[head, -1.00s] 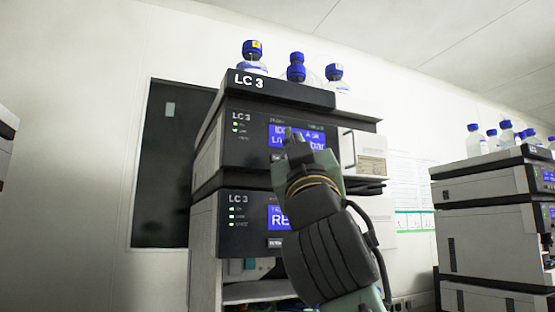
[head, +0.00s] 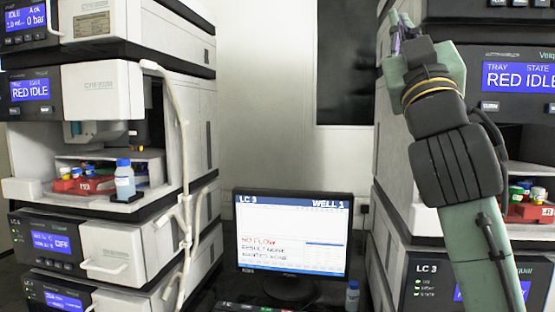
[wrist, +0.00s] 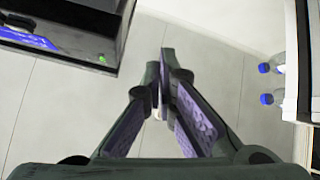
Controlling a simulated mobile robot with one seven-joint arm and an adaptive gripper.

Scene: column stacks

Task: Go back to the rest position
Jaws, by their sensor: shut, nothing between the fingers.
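My gripper (wrist: 165,85) is shut and empty, its fingertips together in the middle of the wrist view. In the head view my gripper (head: 398,28) is raised at the upper right, in front of the right-hand stack, with my arm running down to the lower right. The fingers are small and partly hidden there by the wrist. Nothing is held. In the wrist view a pale panelled surface lies behind the fingers, with open space around them.
The left instrument stack (head: 100,90) holds a red tray (head: 85,184) and a blue-capped bottle (head: 124,180). A monitor (head: 292,235) reading LC 3, WELL 1 and NO FLOW stands between the stacks. The right stack's screen (head: 520,77) reads RED IDLE. A red tray (head: 530,211) sits below it.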

